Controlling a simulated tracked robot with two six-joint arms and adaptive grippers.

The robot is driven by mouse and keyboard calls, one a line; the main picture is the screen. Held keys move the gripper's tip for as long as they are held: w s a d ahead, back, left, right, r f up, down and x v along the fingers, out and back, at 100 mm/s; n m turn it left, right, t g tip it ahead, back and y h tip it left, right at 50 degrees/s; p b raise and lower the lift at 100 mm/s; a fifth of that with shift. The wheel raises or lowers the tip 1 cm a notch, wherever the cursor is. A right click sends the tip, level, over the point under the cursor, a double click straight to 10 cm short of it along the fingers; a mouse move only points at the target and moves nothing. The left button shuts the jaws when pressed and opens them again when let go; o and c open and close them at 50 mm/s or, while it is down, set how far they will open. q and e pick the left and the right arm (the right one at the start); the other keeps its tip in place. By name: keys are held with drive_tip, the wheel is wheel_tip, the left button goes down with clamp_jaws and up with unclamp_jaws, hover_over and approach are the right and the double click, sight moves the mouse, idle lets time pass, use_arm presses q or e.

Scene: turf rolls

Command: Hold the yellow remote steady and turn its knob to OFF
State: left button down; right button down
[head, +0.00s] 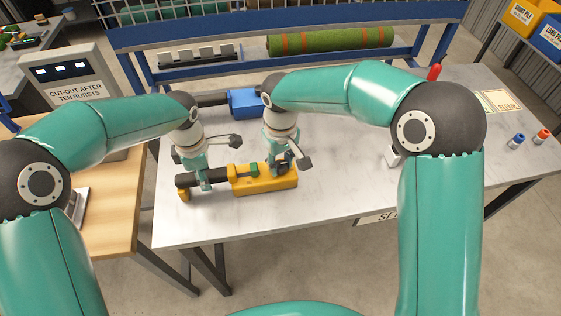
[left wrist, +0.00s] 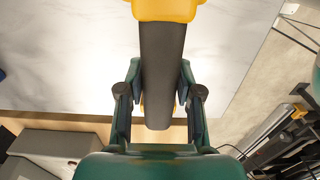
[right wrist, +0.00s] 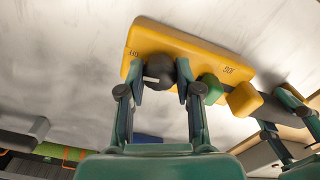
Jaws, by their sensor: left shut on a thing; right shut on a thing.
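The yellow remote (head: 262,183) lies near the table's front edge, with a black grip (head: 215,178) running left from its body. My left gripper (head: 203,183) is shut across this grip, which also shows between its fingers in the left wrist view (left wrist: 163,60). My right gripper (right wrist: 160,74) is shut on the dark round knob (right wrist: 161,66) on the remote's body. A pale mark shows on the knob's left side in the right wrist view. A green part (right wrist: 212,87) is beside the knob. Fingers hide the knob's sides.
A blue device (head: 245,102) lies behind my grippers. A grey box (head: 75,95) labelled CUT-OUT AFTER TEN BURSTS stands at left. A green turf roll (head: 330,41) lies on the back rack. Small blue (head: 517,139) and orange (head: 542,136) pieces are far right. The table's right middle is mostly clear.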

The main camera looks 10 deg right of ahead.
sight(281, 164)
use_arm(q)
drive_tip(key=shift+s+f, duration=0.1)
drive_tip(key=shift+f, duration=0.05)
use_arm(e)
drive_tip(key=shift+m, duration=0.7)
drive_tip(key=c, duration=0.8)
unclamp_jaws()
wheel_tip(281, 164, up, 12)
drive_tip(key=shift+f, duration=0.1)
